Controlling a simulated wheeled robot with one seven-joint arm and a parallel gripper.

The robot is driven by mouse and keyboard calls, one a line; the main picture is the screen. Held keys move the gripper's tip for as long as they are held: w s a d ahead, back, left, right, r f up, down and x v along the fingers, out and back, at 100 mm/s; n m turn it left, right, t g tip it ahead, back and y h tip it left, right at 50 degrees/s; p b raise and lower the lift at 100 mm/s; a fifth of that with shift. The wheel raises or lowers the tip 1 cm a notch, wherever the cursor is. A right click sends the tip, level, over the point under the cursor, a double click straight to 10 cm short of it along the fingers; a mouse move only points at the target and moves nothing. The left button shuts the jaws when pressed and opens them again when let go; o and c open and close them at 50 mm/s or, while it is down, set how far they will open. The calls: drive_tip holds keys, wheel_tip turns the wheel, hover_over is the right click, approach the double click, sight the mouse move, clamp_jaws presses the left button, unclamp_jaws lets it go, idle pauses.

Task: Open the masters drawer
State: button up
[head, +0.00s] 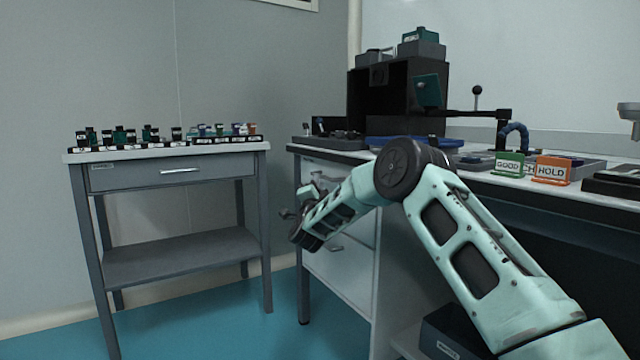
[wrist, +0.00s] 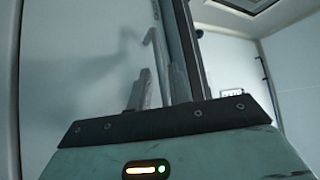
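No drawer label is readable, so I cannot tell which drawer is the masters drawer. The bench at centre has a white-fronted drawer pedestal with an upper drawer (head: 342,180) partly behind my arm and a lower drawer (head: 350,268). The side table at left has one wide grey drawer (head: 130,177) with a bar handle, shut. My gripper (head: 296,203) is in front of the pedestal, near the upper drawer's handle. In the wrist view my gripper's fingers (wrist: 159,88) are apart, with a thin metal bar handle (wrist: 152,50) between them, in front of a pale panel. Contact is unclear.
Several small bottles stand on the side table top (head: 75,157). The bench top carries a black box-shaped apparatus (head: 370,100), a green GOOD sign (head: 508,164) and an orange HOLD sign (head: 552,170). Blue floor (head: 210,325) is clear between table and bench.

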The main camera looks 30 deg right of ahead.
drive_tip(key=shift+b+x, duration=0.5)
drive_tip(key=shift+x, duration=1.85)
clamp_jaws()
drive_tip(key=shift+a, duration=0.1)
